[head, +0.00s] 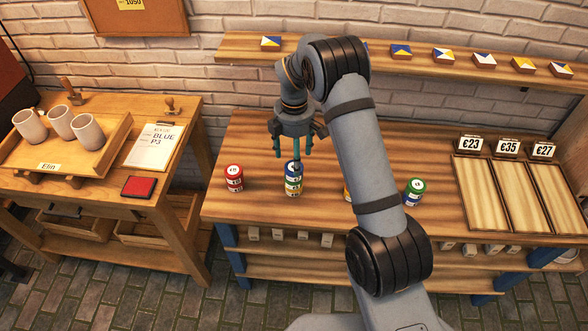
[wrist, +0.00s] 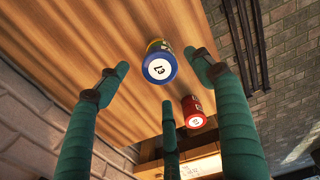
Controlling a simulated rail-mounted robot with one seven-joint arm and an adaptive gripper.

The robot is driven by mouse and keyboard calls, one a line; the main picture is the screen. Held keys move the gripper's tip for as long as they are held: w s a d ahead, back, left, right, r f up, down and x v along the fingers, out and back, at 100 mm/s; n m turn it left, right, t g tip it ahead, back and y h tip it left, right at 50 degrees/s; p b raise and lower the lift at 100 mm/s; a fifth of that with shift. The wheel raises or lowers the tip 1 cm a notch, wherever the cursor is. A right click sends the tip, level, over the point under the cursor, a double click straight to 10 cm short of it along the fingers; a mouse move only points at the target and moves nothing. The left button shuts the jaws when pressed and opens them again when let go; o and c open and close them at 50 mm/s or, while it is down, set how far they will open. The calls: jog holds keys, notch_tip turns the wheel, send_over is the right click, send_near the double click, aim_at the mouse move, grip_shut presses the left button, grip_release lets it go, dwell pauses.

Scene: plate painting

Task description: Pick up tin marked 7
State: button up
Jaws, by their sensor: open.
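My gripper (head: 290,150) is open and empty above the table, with its green fingers close over the blue-lidded tin (head: 292,167). This tin tops a stack with yellow below it. In the wrist view the blue lid (wrist: 159,68) lies between the spread fingers (wrist: 163,85) and seems to read 13; no finger visibly grips it. A red tin stack (head: 234,178) stands to its left, also in the wrist view (wrist: 193,111). A yellow tin (head: 347,193) is mostly hidden behind my arm. A green-lidded tin (head: 415,191) stands to the right. I cannot read a 7 on any tin.
Three wooden trays with price cards (head: 468,144) lie at the table's right. A wall shelf (head: 240,46) with small painted blocks runs behind. A side table (head: 185,150) at left holds cups, a note and a red pad. Table space between the tin stacks is bare.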

jog(key=shift+a+f+p, duration=0.1)
jog(key=shift+f+p, duration=1.1)
jog(key=shift+f, duration=1.4)
jog(key=c, duration=0.4)
jog(key=c, duration=0.9)
jog(key=shift+r, duration=0.15)
jog(key=shift+c, duration=0.2)
